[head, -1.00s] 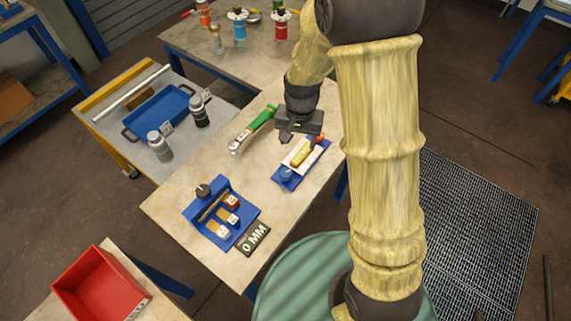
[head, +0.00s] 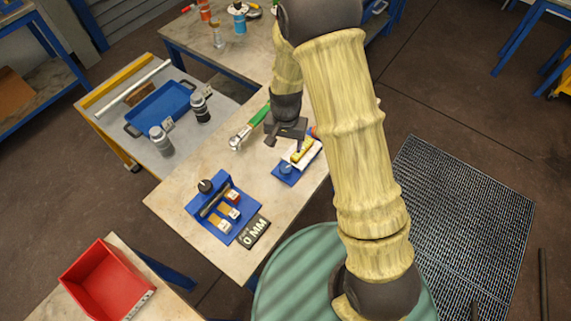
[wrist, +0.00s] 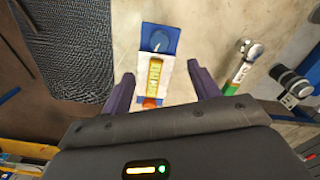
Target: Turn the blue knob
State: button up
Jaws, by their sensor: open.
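The blue knob (head: 286,168) sits on the front end of a small device with a blue base (head: 284,180), a white body and a yellow middle. In the wrist view the knob (wrist: 159,41) is at the top centre, on the blue base (wrist: 173,42) beyond the yellow part (wrist: 154,76). My gripper (head: 285,139) is above the bench, behind and beside the device. In the wrist view my gripper (wrist: 160,80) is open, with one finger on each side of the device's lower part in the picture. Nothing is held, and the knob is apart from the fingers.
A green-handled tool (head: 248,128) lies left of the device. A red bin (head: 105,280) is front left. Bench space around the knob is clear.

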aim_at(286, 167)
notch_tip(286, 167, down, 13)
jog(key=p, duration=0.3)
jog(key=shift+f+p, duration=0.15)
jog(key=shift+p, duration=0.15)
jog(key=c, duration=1)
jog(key=shift+o, duration=0.2)
jog(key=shift+f, duration=0.1)
